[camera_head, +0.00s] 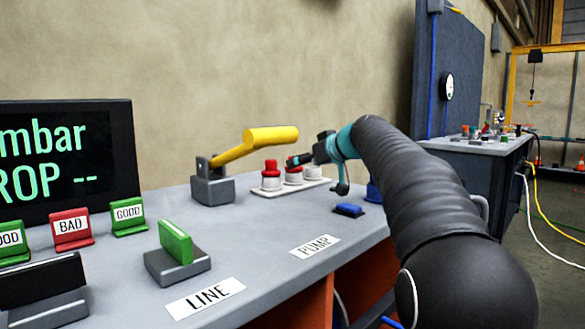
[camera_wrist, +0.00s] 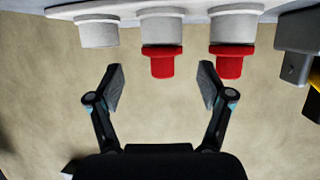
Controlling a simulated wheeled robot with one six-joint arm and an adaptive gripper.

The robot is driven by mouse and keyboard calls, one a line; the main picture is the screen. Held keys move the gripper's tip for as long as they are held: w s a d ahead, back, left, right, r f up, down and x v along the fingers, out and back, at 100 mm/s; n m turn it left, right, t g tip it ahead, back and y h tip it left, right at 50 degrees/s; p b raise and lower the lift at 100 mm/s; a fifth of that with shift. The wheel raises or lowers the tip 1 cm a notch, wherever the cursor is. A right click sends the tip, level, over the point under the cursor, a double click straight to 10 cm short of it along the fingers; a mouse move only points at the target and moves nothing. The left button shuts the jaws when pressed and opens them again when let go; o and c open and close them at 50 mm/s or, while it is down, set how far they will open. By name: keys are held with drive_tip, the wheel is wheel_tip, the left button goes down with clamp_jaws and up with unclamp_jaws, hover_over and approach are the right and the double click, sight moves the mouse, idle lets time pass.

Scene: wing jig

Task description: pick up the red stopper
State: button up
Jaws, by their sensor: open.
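Two red stoppers sit on white cylindrical holders on a white plate on the grey bench. In the head view, the left stopper (camera_head: 270,168) shows clearly; the middle one is partly hidden by my gripper (camera_head: 316,174). In the wrist view, which looks upside down, the middle stopper (camera_wrist: 162,62) lies between my fingers' lines and the other stopper (camera_wrist: 231,64) is to the right, past the right finger. My gripper (camera_wrist: 160,70) is open and empty, its fingers apart on either side of the middle stopper in the picture. I cannot tell the depth gap.
A third white holder (camera_wrist: 97,31) has no red stopper. A yellow-handled lever (camera_head: 265,139) stands left of the plate. A blue block (camera_head: 348,210), a green-handled switch (camera_head: 177,245) and a display (camera_head: 65,150) are on the bench. The wall is behind.

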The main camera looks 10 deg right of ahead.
drive_tip(key=shift+r+p+x, duration=0.15)
drive_tip(key=shift+p+x, duration=0.2)
drive_tip(key=shift+x, duration=1)
drive_tip(key=shift+r+p+x, duration=0.1)
drive_tip(key=shift+p+x, duration=0.25)
drive_tip(key=shift+x, duration=1)
drive_tip(key=shift+a, duration=0.1)
drive_tip(key=c, duration=1.3)
drive_tip(key=shift+o, duration=0.2)
